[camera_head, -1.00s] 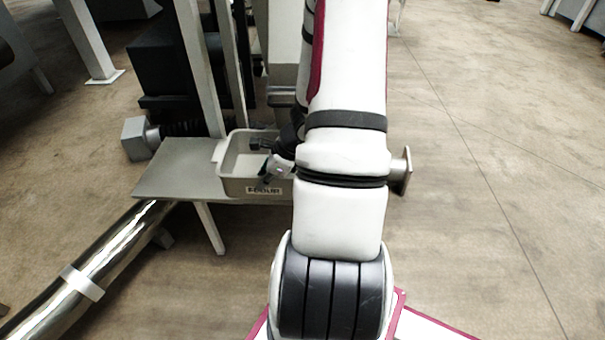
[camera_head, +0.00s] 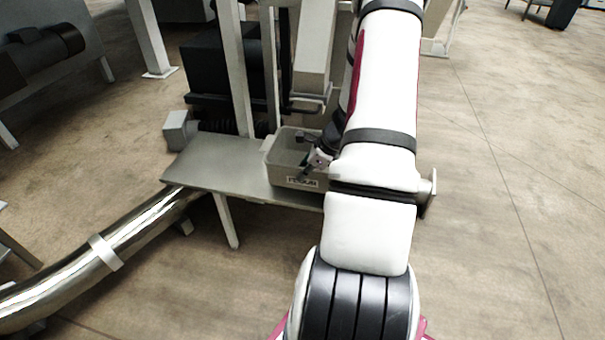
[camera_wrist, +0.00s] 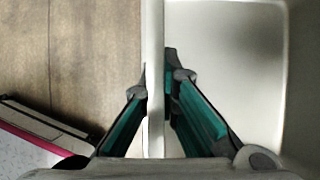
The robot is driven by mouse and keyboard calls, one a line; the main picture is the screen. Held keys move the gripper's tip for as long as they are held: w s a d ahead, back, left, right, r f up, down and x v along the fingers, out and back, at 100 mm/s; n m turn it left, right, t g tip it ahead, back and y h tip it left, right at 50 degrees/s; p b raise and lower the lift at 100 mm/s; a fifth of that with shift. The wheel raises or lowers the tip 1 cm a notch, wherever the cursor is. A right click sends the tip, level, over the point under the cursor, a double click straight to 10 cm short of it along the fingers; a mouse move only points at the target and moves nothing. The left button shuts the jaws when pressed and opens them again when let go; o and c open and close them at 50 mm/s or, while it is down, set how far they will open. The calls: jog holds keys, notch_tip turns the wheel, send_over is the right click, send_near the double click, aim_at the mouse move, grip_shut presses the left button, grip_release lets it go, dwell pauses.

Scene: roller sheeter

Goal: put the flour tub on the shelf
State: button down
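The flour tub (camera_head: 287,164) is a pale grey open box with a label on its front. In the head view it is at the right part of the grey metal plate (camera_head: 215,167); I cannot tell whether it rests on it or is slightly raised. My gripper (camera_head: 307,165) reaches into the tub, partly hidden by my arm. In the wrist view, the fingers (camera_wrist: 158,88) are either side of the tub's upright wall (camera_wrist: 155,40), one inside and one outside, closed in on it. The tub's right part is behind my arm. Which surface is the shelf is unclear.
Upright posts (camera_head: 235,70) and a black machine block (camera_head: 218,68) stand behind the plate. A shiny pipe (camera_head: 140,235) runs off at the lower left. The floor right of my arm is clear.

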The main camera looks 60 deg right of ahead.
jog(key=w+d, duration=0.2)
jog(key=d, duration=0.1)
jog(key=shift+w+d+f, duration=0.15)
jog(key=shift+w+f, duration=0.05)
jog(key=shift+w, duration=0.1)
jog(key=shift+f+b, duration=1.2)
jog(key=shift+f, duration=0.5)
jog(key=shift+f, duration=0.2)
jog(key=c, duration=1.8)
grip_release()
jog(key=shift+s, duration=0.1)
jog(key=shift+r, duration=0.15)
jog(key=p+v, duration=0.3)
jog(key=v, duration=0.4)
jog(key=shift+s+r, duration=0.1)
jog(key=shift+r, duration=0.2)
